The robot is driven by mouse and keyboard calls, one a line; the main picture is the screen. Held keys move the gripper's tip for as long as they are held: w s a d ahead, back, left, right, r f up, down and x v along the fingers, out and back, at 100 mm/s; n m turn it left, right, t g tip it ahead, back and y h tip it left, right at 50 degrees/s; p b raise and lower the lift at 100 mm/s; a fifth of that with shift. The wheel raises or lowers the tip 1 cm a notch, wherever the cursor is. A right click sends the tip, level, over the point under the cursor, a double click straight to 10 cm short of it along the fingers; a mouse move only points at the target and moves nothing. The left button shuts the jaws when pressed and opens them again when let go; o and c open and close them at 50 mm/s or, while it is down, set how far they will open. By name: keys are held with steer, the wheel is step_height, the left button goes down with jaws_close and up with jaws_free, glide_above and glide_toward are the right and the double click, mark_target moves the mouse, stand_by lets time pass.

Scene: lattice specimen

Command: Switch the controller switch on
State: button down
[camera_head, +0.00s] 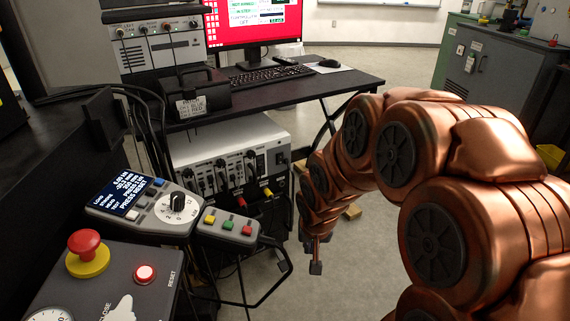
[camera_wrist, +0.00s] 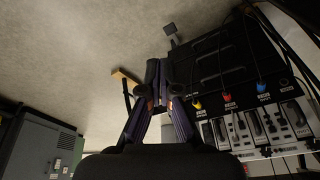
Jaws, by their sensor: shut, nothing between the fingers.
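A grey controller box (camera_head: 150,213) with a lit blue screen and a black dial (camera_head: 177,204) stands at the left in the head view. A white-fronted unit (camera_head: 279,155) with several switches, sliders and coloured plugs stands under the desk; it also shows in the wrist view (camera_wrist: 240,148), turned over. I cannot tell which switch is the controller switch, or its position. My gripper (camera_head: 316,268) hangs down right of the white-fronted unit, apart from it. In the wrist view its fingers (camera_wrist: 157,66) are together with nothing held.
A small box with red, green and yellow buttons (camera_head: 227,227) sits beside the dial. A panel with a red stop knob (camera_head: 84,243) is nearest at left. The black desk (camera_head: 352,85) carries a monitor and keyboard. Cables hang below the button box. Grey cabinets (camera_head: 480,65) stand at right.

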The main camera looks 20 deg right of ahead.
steer(key=w+d+f+m+t+y+b, duration=0.1)
steer(key=w+d+t, duration=0.1)
steer(key=w, duration=0.4)
steer(key=w+d+f+m+t, duration=0.1)
steer(key=w+f+m+t, duration=0.15)
steer(key=w, duration=0.35)
steer(key=w+d+f+m+t+y+b, duration=0.1)
steer(key=w+d+t, duration=0.1)
steer(key=w, duration=0.3)
steer(key=w+d+r+m+t+y+b, duration=0.1)
steer(key=w+d+r+m+t+b, duration=0.1)
steer(key=w+d+m+t, duration=0.3)
steer(key=shift+w+d+r+m+t+y, duration=0.3)
steer(key=shift+w+m+t, duration=0.7)
steer(key=shift+t, duration=1.25)
steer(key=shift+s+a, duration=0.1)
steer(key=b, duration=0.5)
glide_toward(281, 156)
steer(key=w, duration=0.6)
steer(key=shift+w+a+r, duration=0.15)
steer(key=shift+a+r, duration=0.05)
steer(key=shift+a, duration=0.2)
steer(key=shift+w+r, duration=0.2)
steer(key=shift+w, duration=0.2)
steer(key=shift+r+p, duration=0.15)
steer(key=shift+p, duration=0.25)
